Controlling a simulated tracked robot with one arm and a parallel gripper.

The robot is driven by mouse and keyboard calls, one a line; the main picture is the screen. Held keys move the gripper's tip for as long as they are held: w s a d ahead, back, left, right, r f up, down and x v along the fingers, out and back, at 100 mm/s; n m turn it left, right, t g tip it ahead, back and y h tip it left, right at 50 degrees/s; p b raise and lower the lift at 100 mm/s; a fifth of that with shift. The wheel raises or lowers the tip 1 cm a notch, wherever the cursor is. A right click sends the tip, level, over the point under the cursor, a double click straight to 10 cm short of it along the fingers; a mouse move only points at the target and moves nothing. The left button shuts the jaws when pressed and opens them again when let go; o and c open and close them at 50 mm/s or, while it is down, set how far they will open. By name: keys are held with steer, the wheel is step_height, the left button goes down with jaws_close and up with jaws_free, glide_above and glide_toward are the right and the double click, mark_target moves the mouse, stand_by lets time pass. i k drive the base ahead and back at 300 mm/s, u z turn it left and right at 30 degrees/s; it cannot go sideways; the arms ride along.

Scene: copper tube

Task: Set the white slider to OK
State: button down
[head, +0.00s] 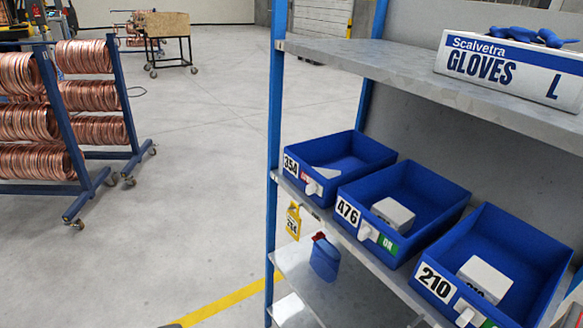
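Three blue bins on a grey shelf have small white sliders on their front edges. On bin 354 (345,147), the white slider (313,187) sits to the right, with a red patch (304,178) showing to its left. On bin 476 (440,188), the white slider (368,232) sits to the left, with a green patch (388,245) bearing white letters to its right. On bin 210 (530,245), the white slider (463,318) is at the bottom edge, with part of a green patch (488,324) to its right. My gripper is not in view.
A glove box (510,68) lies on the upper shelf (400,62). A yellow tag (293,220) hangs below bin 354. A blue container (325,260) stands on the lower shelf (350,300). Racks of copper coils (25,122) stand left. Open floor (200,180) lies between.

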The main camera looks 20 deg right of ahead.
mark_target(315, 187)
steer(key=z, duration=0.2)
steer(key=i, duration=0.95)
steer(key=z, duration=0.4)
